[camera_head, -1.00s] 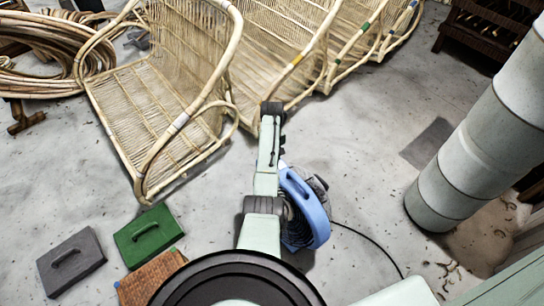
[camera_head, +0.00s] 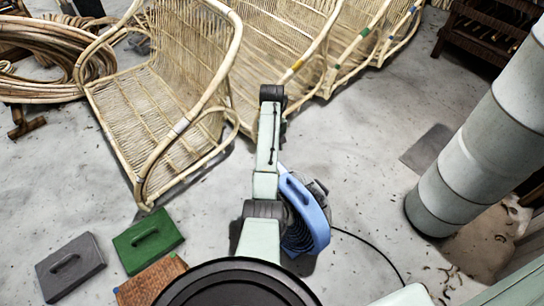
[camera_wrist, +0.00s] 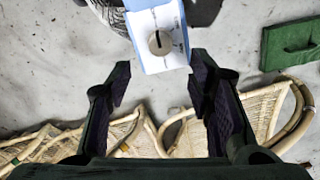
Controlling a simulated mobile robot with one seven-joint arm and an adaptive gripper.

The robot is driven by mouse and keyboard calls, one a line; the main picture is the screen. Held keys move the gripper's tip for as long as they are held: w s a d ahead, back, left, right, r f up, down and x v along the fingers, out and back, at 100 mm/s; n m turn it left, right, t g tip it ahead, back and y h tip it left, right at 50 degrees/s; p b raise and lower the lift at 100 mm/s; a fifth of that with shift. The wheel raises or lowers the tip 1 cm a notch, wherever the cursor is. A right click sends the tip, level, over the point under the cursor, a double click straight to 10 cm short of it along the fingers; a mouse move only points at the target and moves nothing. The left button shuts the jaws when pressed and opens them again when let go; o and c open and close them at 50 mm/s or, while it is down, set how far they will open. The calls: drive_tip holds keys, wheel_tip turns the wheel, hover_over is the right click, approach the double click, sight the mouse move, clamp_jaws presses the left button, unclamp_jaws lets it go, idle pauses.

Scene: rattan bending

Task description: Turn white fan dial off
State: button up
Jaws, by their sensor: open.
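A blue fan (camera_head: 308,215) stands on the floor beside my arm in the head view, partly covered by it. In the wrist view, the fan's white panel (camera_wrist: 151,21) with light blue edges is at the top middle. A round grey-beige dial (camera_wrist: 160,42) with a dark line across it sits on that panel. My gripper (camera_wrist: 159,88) is open and empty in the wrist view. The dial appears just above the gap between its fingertips, with no visible contact. In the head view my gripper cannot be made out behind my arm.
Rattan chair frames (camera_head: 170,100) stand beyond the arm. A green block with a handle (camera_head: 147,240) and a grey one (camera_head: 70,268) lie at lower left. A thick pale column (camera_head: 470,165) stands at right. A black cable (camera_head: 372,247) runs across the floor from the fan.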

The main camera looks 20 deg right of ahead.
drive_tip(key=shift+r, duration=1.7)
